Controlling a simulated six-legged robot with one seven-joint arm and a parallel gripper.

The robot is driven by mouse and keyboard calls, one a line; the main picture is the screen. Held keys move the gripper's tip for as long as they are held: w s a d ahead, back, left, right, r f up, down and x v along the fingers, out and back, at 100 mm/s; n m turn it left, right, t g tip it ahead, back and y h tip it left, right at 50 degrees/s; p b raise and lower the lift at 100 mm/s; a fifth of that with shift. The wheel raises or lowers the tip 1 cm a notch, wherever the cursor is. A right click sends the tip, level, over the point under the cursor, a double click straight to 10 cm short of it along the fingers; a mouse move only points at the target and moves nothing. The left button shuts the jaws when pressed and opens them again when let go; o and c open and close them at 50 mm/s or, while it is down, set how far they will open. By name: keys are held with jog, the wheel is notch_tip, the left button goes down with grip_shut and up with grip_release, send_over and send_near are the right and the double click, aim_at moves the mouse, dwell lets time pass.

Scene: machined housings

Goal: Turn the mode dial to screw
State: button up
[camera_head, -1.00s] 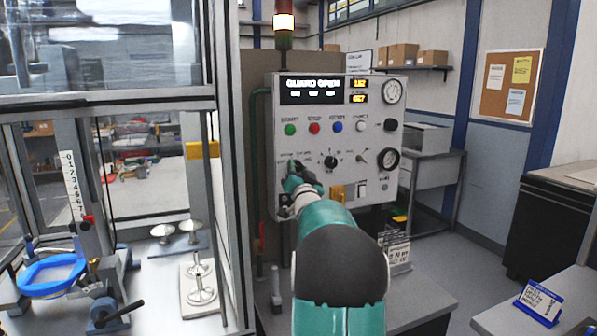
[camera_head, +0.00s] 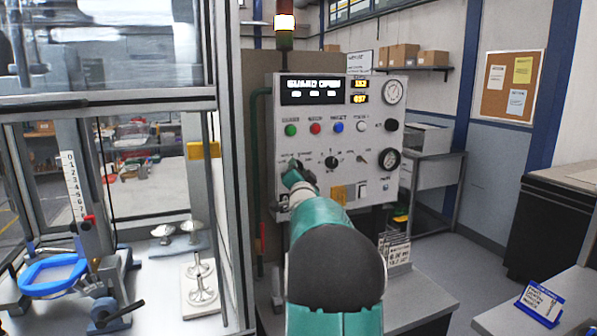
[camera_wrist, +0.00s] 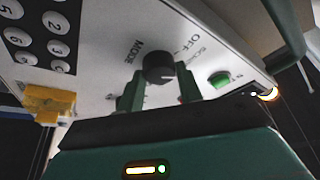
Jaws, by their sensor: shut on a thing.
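The mode dial (camera_wrist: 158,68) is a round black knob on the pale control panel (camera_head: 350,110). The word MODE shows beside it in the wrist view, with OFF on its other side. My gripper (camera_wrist: 160,82) has its two green fingers on either side of the knob and is shut on it. In the head view, my gripper (camera_head: 293,168) is at the lower left of the panel and hides most of the dial. I cannot read which mode the dial points at.
A second black dial (camera_head: 331,162) is just right of my gripper. Green (camera_head: 291,130), red (camera_head: 315,128) and blue (camera_head: 338,127) buttons sit above. A keypad (camera_wrist: 35,38) and a yellow part (camera_wrist: 48,104) show in the wrist view. The guarded machine frame (camera_head: 228,180) stands close on the left.

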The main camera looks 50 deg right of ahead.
jog(key=o, duration=1)
jog(key=v, duration=1.3)
jog(key=shift+s+a, duration=0.25)
jog(key=shift+a, duration=0.05)
jog(key=shift+f, duration=0.1)
